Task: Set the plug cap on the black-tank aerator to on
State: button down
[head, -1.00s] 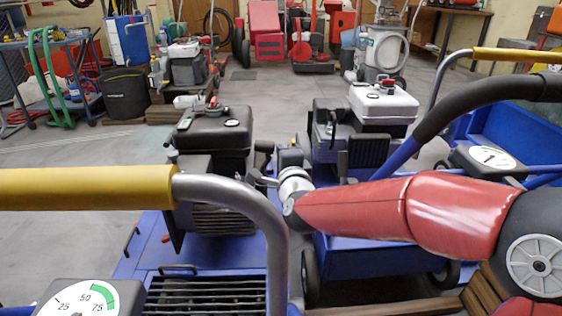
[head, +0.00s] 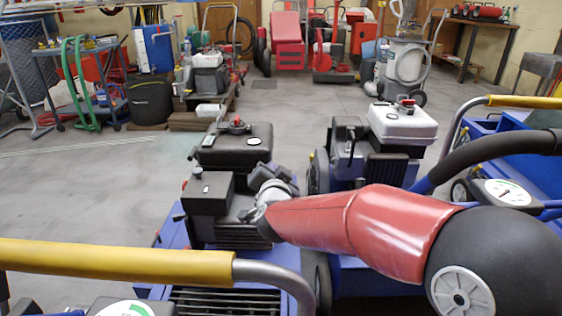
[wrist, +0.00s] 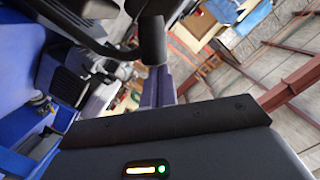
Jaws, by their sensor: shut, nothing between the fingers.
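The black-tank aerator stands left of centre in the head view, with its black tank (head: 234,147) and a red-topped cap (head: 237,126) on it. A black box (head: 207,193) sits on its front left. My gripper (head: 259,174) is shut and empty, at the right side of this engine, below the tank. Its fingertips are hard to make out there, and I cannot tell whether they touch the engine. I cannot pick out the plug cap in the head view. The wrist view shows blue metalwork (wrist: 22,115) and dark engine parts, tilted.
A white-tank aerator (head: 402,125) stands close on the right. A yellow-gripped handlebar (head: 120,260) crosses the lower left foreground. Another blue machine with a dial (head: 508,192) is at the far right. Open floor (head: 90,190) lies to the left.

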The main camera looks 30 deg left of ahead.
jog(key=a+f+n+p, duration=0.1)
jog(key=n, duration=0.1)
jog(key=s+a+f+n+h+p, duration=0.1)
jog(key=n+p, duration=0.1)
jog(key=s+a+f+n+p, duration=0.1)
jog(key=a+n, duration=0.1)
jog(key=shift+s+f+p, duration=0.1)
jog(key=shift+f+p, duration=0.2)
jog(key=shift+f, duration=0.15)
dwell(0.6)
